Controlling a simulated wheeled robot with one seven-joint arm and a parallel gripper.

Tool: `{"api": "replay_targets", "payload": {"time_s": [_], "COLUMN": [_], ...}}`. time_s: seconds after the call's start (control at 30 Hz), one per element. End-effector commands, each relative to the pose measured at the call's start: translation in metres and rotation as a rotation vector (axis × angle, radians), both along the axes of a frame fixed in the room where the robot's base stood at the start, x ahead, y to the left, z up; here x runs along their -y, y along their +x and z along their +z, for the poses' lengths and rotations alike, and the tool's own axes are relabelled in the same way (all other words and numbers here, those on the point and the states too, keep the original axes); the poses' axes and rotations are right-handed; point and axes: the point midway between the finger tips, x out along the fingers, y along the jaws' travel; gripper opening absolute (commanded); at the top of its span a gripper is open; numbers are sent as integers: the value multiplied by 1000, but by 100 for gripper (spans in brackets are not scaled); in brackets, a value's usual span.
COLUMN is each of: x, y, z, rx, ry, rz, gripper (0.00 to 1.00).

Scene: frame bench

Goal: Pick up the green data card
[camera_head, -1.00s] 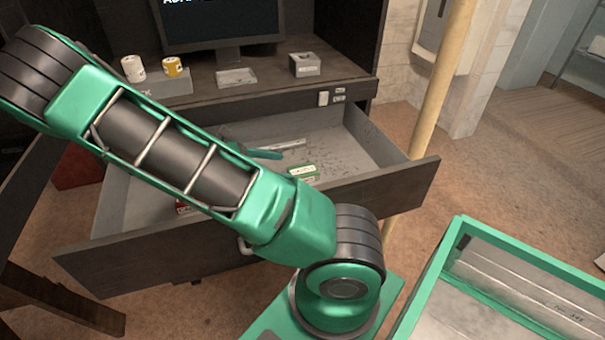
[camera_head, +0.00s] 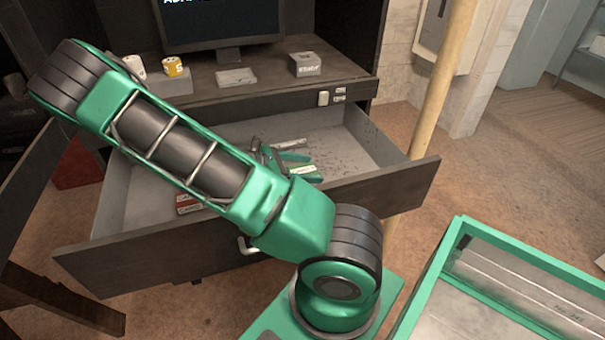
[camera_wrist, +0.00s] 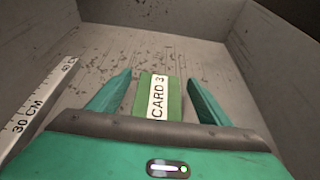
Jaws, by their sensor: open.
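The green data card (camera_wrist: 174,98) lies on the drawer floor in the wrist view, with a white label reading "CARD 3". My gripper (camera_wrist: 160,88) is open, with one teal finger on each side of the card and a gap visible on both sides. In the head view the card (camera_head: 305,170) shows only in part near my gripper (camera_head: 300,168), inside the open drawer. My arm crosses in front of the drawer and hides some of it.
The drawer (camera_head: 385,188) is open, with walls around the card. A ruler (camera_wrist: 38,108) lies left of my gripper in the wrist view. A red-and-white item (camera_head: 188,204) lies in the drawer beside my arm. The desk above holds a monitor (camera_head: 222,22) and a grey box (camera_head: 305,64).

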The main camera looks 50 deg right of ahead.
Motion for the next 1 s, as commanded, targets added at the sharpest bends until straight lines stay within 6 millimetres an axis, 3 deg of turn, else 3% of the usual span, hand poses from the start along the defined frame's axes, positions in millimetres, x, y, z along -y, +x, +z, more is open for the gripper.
{"api": "replay_targets", "payload": {"time_s": [0.13,0.33,0.77,1.0], "x": [0,0,0,-1], "y": [0,0,0,0], "z": [0,0,6,34], "rx": [0,0,0,3], "ry": [0,0,0,0], "rz": [0,-1,-1,-1], "gripper": [72,26,26,26]}}
